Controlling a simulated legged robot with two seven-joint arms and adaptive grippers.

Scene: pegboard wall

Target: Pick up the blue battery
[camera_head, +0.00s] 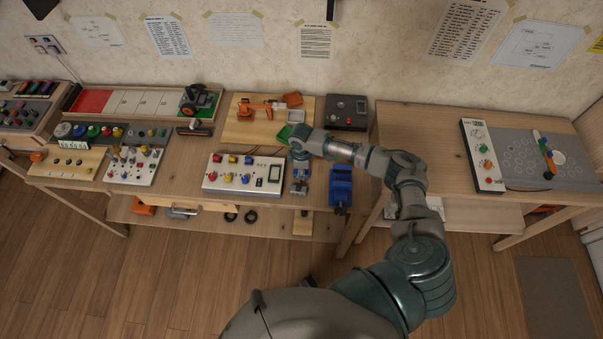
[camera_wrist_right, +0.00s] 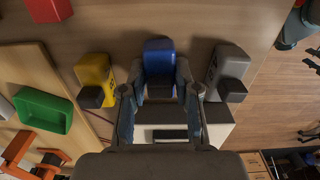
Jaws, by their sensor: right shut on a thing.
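The blue battery (camera_wrist_right: 159,57) is a blue block with a dark grey lower part, at the centre of the right wrist view. My right gripper (camera_wrist_right: 159,92) is shut on it, with one finger on each side. In the head view my right gripper (camera_head: 299,178) is over the front part of the middle table, just right of the white control panel (camera_head: 245,174). The arm and gripper mostly hide the battery there. I cannot tell whether it is clear of the tabletop. My left gripper is not in view.
A yellow battery (camera_wrist_right: 95,78) and a grey one (camera_wrist_right: 228,72) stand close on either side of the gripper. A green tray (camera_wrist_right: 43,110) and a red object (camera_wrist_right: 48,9) are at the left. A blue vise (camera_head: 340,186) stands right of the gripper in the head view.

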